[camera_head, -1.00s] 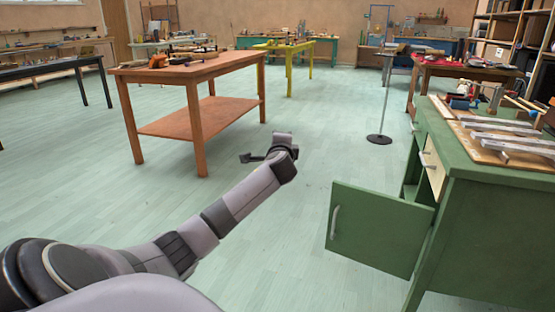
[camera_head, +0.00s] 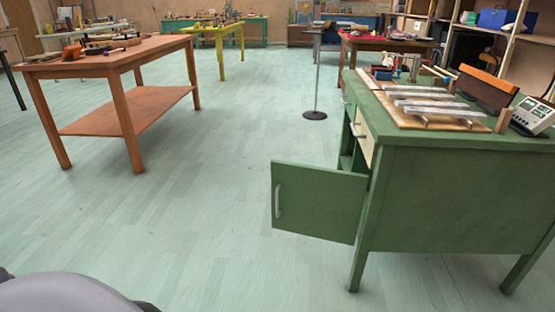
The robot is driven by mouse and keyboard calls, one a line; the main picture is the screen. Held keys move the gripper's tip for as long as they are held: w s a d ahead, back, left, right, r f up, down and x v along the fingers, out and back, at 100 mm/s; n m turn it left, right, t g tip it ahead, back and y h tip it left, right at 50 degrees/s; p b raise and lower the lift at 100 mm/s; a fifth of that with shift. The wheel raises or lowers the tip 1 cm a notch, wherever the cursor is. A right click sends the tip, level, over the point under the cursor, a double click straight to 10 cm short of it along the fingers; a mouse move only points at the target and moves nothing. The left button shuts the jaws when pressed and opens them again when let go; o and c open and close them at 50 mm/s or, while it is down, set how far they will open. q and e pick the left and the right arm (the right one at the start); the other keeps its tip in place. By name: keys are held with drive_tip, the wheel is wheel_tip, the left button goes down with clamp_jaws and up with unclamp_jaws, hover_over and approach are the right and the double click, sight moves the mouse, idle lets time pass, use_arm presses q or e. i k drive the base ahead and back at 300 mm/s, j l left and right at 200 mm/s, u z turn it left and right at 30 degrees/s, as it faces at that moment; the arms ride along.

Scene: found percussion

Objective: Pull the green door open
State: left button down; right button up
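The green door (camera_head: 318,203) is on the left side of the green desk (camera_head: 455,205) at right. It stands swung out from the desk's front, with a pale vertical handle (camera_head: 278,200) near its free edge. Part of the opening shows behind it. Neither of my grippers is in view. Only a grey part of my own arm shows at the lower left corner, well away from the door.
A cream drawer (camera_head: 362,138) sits above the opening. Metal bars on a board (camera_head: 430,105) lie on the desk top. An orange-brown table (camera_head: 110,62) stands at left and a thin metal stand (camera_head: 316,115) at the back. The floor between is clear.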

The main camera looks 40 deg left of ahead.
sight(320, 203)
drive_tip(key=i+j+z, duration=0.1)
drive_tip(key=j, duration=0.4)
drive_tip(key=i+j+z, duration=0.15)
drive_tip(key=j, duration=0.4)
drive_tip(key=i+j+z, duration=0.1)
drive_tip(key=i+j, duration=0.15)
drive_tip(key=j, duration=0.3)
drive_tip(key=i+j+z, duration=0.1)
drive_tip(key=j, duration=0.45)
drive_tip(key=i+j+z, duration=0.1)
drive_tip(key=j, duration=0.45)
drive_tip(key=i+j+z, duration=0.15)
drive_tip(key=j, duration=0.45)
